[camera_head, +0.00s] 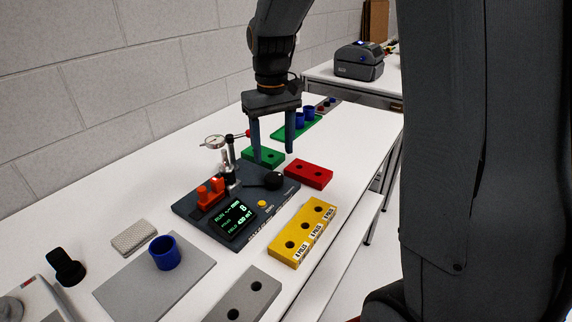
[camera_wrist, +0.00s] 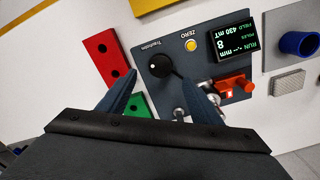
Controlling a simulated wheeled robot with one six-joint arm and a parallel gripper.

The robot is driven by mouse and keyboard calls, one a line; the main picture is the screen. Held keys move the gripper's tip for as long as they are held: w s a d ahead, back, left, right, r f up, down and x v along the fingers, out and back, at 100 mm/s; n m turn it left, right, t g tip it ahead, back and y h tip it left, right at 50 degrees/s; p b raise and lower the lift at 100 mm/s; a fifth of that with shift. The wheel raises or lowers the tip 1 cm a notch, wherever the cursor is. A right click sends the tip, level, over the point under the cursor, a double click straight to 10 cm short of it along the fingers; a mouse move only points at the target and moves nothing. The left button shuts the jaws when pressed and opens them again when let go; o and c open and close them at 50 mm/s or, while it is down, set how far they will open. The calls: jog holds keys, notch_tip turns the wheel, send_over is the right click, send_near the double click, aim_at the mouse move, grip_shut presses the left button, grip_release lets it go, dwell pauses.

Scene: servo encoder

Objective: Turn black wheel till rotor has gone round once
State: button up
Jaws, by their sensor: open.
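The black wheel (camera_head: 273,181) is a round knob with a white mark on the dark test panel (camera_head: 187,206). It also shows in the wrist view (camera_wrist: 160,66), just beyond my fingertips. My gripper (camera_head: 272,150) is open and empty, its fingers pointing down above and behind the wheel, apart from it. In the wrist view the two fingers (camera_wrist: 148,75) spread to either side of the wheel. The panel's screen (camera_head: 234,218) shows RUN, 8 and a field of 430 mT. An orange-red part (camera_head: 210,192) sits on the panel; I cannot make out the rotor clearly.
A red block (camera_head: 309,173), a green block (camera_head: 263,157) and a yellow block (camera_head: 302,231) lie close by. A blue cup (camera_head: 165,252) stands on a grey mat at the front left.

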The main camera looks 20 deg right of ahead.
aim_at(274, 176)
jog(key=shift+a+f+p, duration=0.1)
jog(key=shift+f+p, duration=0.55)
jog(key=shift+f, duration=3.25)
jog(key=c, duration=1.1)
jog(key=shift+o, duration=0.2)
jog(key=shift+r+n+p, duration=0.1)
jog(key=shift+n+p, duration=0.3)
jog(key=shift+p, duration=0.05)
jog(key=shift+n, duration=0.5)
jog(key=o, duration=1.1)
jog(key=shift+c, duration=0.2)
